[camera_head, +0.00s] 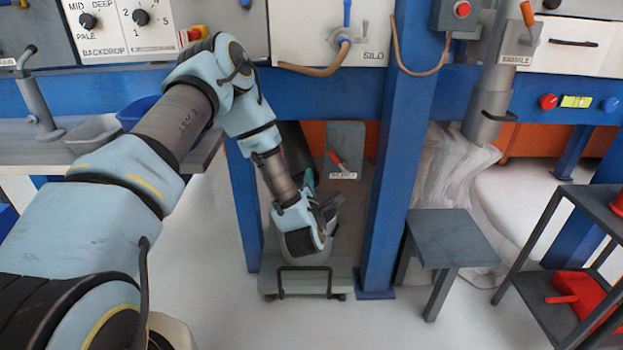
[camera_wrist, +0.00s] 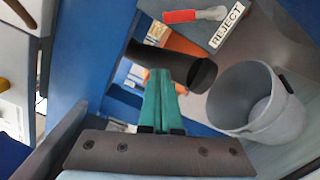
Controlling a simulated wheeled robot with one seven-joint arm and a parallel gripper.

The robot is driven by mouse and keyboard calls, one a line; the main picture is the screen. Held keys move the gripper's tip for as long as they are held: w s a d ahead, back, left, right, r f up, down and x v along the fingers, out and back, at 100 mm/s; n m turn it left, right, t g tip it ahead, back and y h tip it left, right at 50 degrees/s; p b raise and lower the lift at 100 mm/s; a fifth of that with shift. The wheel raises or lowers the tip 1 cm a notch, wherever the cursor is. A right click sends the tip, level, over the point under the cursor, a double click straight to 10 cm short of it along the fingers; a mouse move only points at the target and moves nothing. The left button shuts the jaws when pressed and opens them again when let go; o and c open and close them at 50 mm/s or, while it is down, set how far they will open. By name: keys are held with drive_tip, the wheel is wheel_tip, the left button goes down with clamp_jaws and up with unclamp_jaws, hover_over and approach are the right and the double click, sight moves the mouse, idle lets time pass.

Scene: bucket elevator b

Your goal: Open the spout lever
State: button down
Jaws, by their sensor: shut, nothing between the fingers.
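A lever with a red handle (camera_wrist: 180,16) and silver shaft sits on a grey panel beside a REJECT label (camera_wrist: 227,26) in the wrist view. In the head view the red-handled lever (camera_head: 337,160) is on the grey box (camera_head: 346,141) between the blue posts. A dark spout tube (camera_wrist: 203,76) opens downward above a grey bucket (camera_wrist: 258,98). My gripper (camera_wrist: 160,72) has green fingers pressed together and empty, in front of the spout and apart from the handle in the picture. In the head view my gripper (camera_head: 309,178) is partly hidden by my wrist.
Blue posts (camera_head: 396,150) flank the bay. A wheeled trolley (camera_head: 306,283) is below my wrist. A grey stool (camera_head: 450,238) and a dark shelf (camera_head: 535,300) stand right. Other levers are labelled SILO (camera_head: 347,15) and SAMPLE (camera_head: 527,15). Pale floor is clear in front.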

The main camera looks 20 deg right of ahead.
sight(337, 159)
drive_tip(key=w+d+r+p, duration=0.1)
drive_tip(key=w+d, duration=0.3)
drive_tip(key=d, duration=0.2)
drive_tip(key=shift+w+d+r, duration=0.2)
drive_tip(key=shift+w+r, duration=0.1)
drive_tip(key=shift+r, duration=0.05)
drive_tip(key=shift+d+r+m, duration=0.2)
drive_tip(key=shift+m, duration=0.2)
